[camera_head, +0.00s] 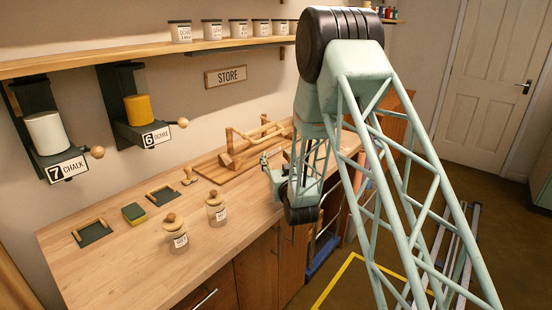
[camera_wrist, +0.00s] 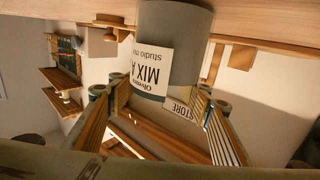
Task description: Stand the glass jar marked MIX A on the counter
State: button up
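The jar marked MIX A (camera_wrist: 175,35) is large in the upper middle of the wrist view, grey-looking, with a white label printed upside down in that picture. I cannot make it out in the head view, where my arm covers part of the counter. My gripper (camera_wrist: 165,98) shows its two fingers spread apart, their tips on either side of the jar's lower end in the picture. I see no clear contact. In the head view my gripper (camera_head: 274,177) is low over the counter (camera_head: 125,270), near the wooden board.
Two lidded jars, one (camera_head: 175,233) and another (camera_head: 216,208), stand on the counter's front part. A green-yellow sponge (camera_head: 134,213) and dark inset trays lie to the left. A wooden board with a rail (camera_head: 225,168) is behind my gripper. Chalk (camera_head: 46,132) and ochre (camera_head: 139,109) dispensers hang on the wall.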

jog(key=shift+s+r, duration=0.1)
jog(key=shift+r, duration=0.05)
dwell(0.4)
jog(key=p+v, duration=0.1)
jog(key=v, duration=1)
jog(key=shift+s+d, duration=0.1)
jog(key=shift+s, duration=0.25)
jog(key=shift+r, duration=0.1)
dwell(0.6)
